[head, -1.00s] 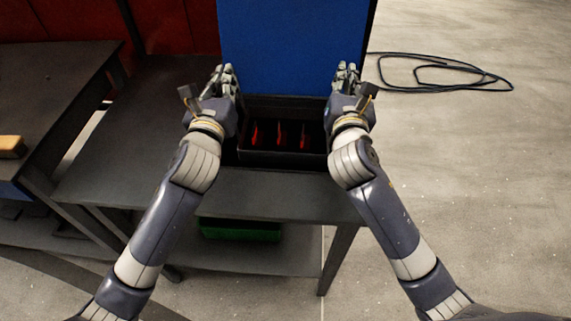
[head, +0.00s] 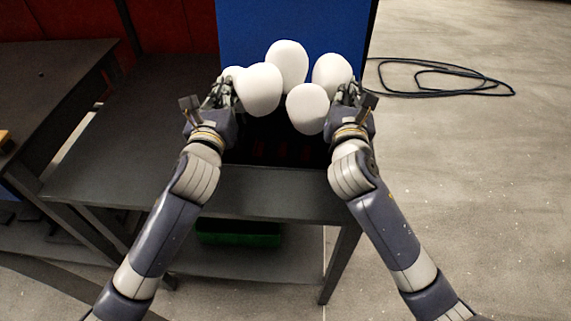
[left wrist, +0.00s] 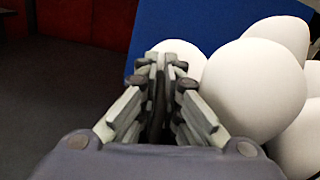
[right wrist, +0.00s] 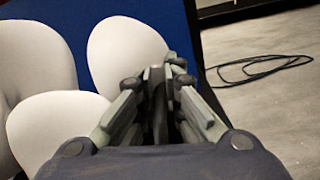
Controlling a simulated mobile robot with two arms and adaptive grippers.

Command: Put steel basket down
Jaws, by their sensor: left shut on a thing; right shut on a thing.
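The steel basket (head: 275,158) appears as a dark box with faint red marks, between my two forearms on the dark bench. Several white, smooth, rounded pieces (head: 305,108) bunch above it and hide most of its far part. My left gripper (head: 222,92) is at its left end, and in the left wrist view its fingers (left wrist: 160,75) are closed on a thin dark edge. My right gripper (head: 347,92) is at the right end, and in the right wrist view its fingers (right wrist: 157,85) are likewise closed on a dark edge. Whether the basket's underside touches the bench is hidden.
The dark bench (head: 120,165) has free room to the left. A blue panel (head: 235,40) stands behind. A green bin (head: 238,236) sits on the lower shelf. Another dark table (head: 50,85) is at the far left. A black cable (head: 440,78) lies on the floor at right.

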